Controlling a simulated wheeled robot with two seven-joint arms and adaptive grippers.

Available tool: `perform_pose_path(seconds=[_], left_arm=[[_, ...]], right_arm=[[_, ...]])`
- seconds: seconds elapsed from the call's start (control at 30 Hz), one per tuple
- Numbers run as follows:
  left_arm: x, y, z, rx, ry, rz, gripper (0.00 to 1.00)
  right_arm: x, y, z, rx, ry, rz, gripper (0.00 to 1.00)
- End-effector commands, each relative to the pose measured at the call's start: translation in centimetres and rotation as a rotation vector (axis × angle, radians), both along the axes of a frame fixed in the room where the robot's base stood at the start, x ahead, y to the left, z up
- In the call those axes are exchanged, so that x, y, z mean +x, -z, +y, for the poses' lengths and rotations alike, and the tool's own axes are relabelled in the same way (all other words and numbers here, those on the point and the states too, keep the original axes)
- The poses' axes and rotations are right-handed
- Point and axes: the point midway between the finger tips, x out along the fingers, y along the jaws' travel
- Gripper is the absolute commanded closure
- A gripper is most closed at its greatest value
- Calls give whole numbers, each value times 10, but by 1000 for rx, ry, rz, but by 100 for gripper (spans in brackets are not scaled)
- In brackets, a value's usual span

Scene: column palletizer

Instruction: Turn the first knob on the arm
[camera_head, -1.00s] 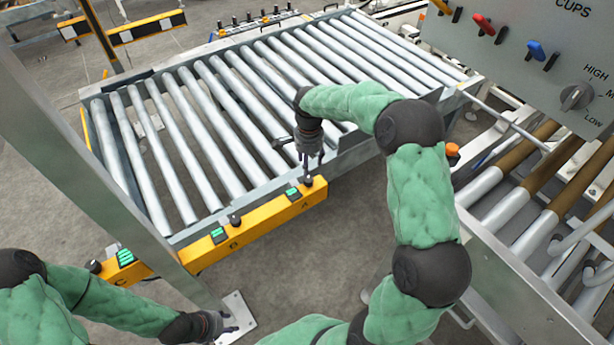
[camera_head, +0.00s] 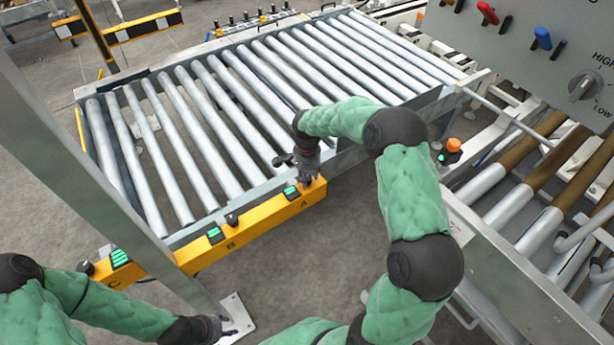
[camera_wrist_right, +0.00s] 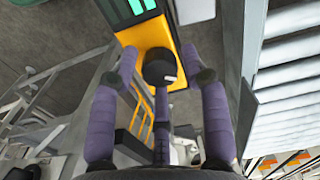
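The yellow arm (camera_head: 262,231) runs along the front edge of the roller conveyor, with black knobs, green-lit displays and letters A, B and C. My right gripper (camera_head: 309,180) is over its right end, near A, and hides the knob there in the head view. In the right wrist view a black knob (camera_wrist_right: 160,66) on the yellow arm (camera_wrist_right: 148,32) sits between the spread purple fingers of my right gripper (camera_wrist_right: 167,76). The fingers are open around it, with gaps on both sides. My left gripper (camera_head: 229,327) is low, near the post foot, empty with fingertips apart.
The roller conveyor (camera_head: 225,135) is empty behind the yellow arm. A grey control panel (camera_head: 520,65) with coloured levers and a dial is at the upper right. A metal post (camera_head: 85,150) stands at the left. An orange button (camera_head: 454,144) is right of my right arm.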

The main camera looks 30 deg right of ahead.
Motion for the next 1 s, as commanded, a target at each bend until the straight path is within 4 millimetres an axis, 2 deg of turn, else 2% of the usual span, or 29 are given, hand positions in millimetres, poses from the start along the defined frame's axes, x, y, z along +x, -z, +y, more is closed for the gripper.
perform_pose_path(seconds=[0.03,0.1,0.13,0.57,1.0], left_arm=[[0,0,0,0,0,0,60],[0,0,0,0,0,0,60],[0,0,0,0,0,0,60],[0,-4,0,0,0,0,60],[0,-22,0,0,0,0,60]], right_arm=[[0,0,0,0,0,0,78],[0,0,0,0,0,0,97],[0,0,0,0,0,0,100],[0,-1,0,1,-68,1,100],[-1,-2,0,0,-423,2,100]])
